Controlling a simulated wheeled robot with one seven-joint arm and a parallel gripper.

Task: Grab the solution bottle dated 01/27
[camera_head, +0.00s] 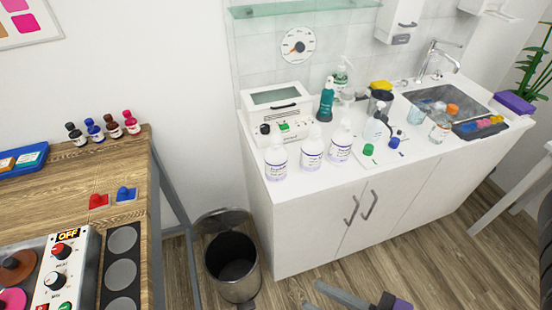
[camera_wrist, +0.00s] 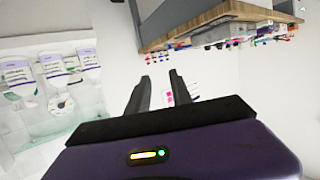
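Several white bottles with printed labels stand on the white counter (camera_head: 290,187). Three are in a row near its left front: the left bottle (camera_head: 276,160), the middle bottle (camera_head: 312,150) and the right bottle (camera_head: 340,144). The dates are too small to read, so I cannot tell which is 01/27. My gripper shows at the bottom edge in the head view (camera_head: 313,295), low in front of the cabinet and away from the bottles. In the wrist view my gripper (camera_wrist: 160,76) has its fingers apart with nothing between them.
A bin (camera_head: 232,268) stands between the cabinet and a wooden table (camera_head: 105,165). A glass shelf (camera_head: 300,8) hangs above.

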